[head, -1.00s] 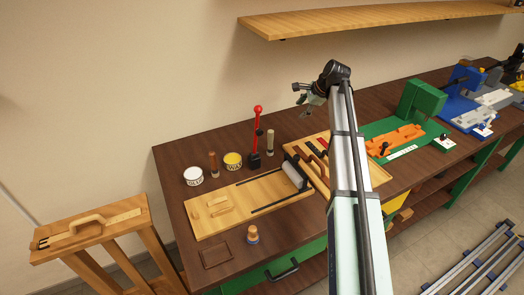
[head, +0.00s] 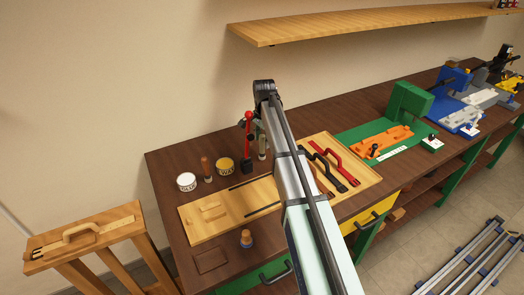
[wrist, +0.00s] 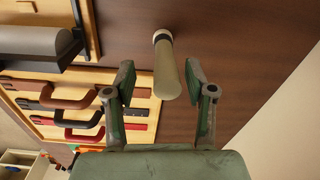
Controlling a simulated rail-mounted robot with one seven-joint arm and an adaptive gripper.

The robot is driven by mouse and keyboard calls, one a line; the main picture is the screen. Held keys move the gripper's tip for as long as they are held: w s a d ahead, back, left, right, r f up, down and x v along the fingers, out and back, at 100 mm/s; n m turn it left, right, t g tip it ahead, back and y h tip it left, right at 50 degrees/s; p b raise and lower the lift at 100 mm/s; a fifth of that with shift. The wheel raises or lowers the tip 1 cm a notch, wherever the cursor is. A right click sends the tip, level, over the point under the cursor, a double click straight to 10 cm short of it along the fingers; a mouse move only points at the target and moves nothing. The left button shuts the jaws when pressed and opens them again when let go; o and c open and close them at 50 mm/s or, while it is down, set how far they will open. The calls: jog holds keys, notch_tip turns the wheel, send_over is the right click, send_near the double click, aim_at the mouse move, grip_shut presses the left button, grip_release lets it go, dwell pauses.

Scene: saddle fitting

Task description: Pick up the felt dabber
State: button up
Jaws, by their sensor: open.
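A pale upright cylinder with a white band and a dark end, which looks like the felt dabber (head: 262,147), stands near the back of the brown bench. In the head view my arm and gripper are close to it and partly cover that area. In the wrist view the dabber (wrist: 168,75) shows between and beyond the two fingers, nearer the right finger. My gripper (wrist: 160,82) is open and empty. I cannot tell its exact height over the dabber.
A red-knobbed lever (head: 248,135), a wooden-handled tool (head: 206,168), a yellow tin (head: 225,167) and a white tin (head: 187,182) stand left of the dabber. A wooden tray (head: 362,172) with red and black handled tools lies to the right. The roller (wrist: 45,45) shows at left in the wrist view.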

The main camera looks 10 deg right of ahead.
aim_at(262, 152)
jog(key=shift+w+a+f+p, duration=0.15)
jog(key=shift+f+p, duration=0.45)
jog(key=shift+f, duration=0.8)
jog(key=shift+w+f+p, duration=0.1)
jog(key=shift+f+p, duration=0.5)
jog(key=shift+f, duration=0.75)
grip_shut()
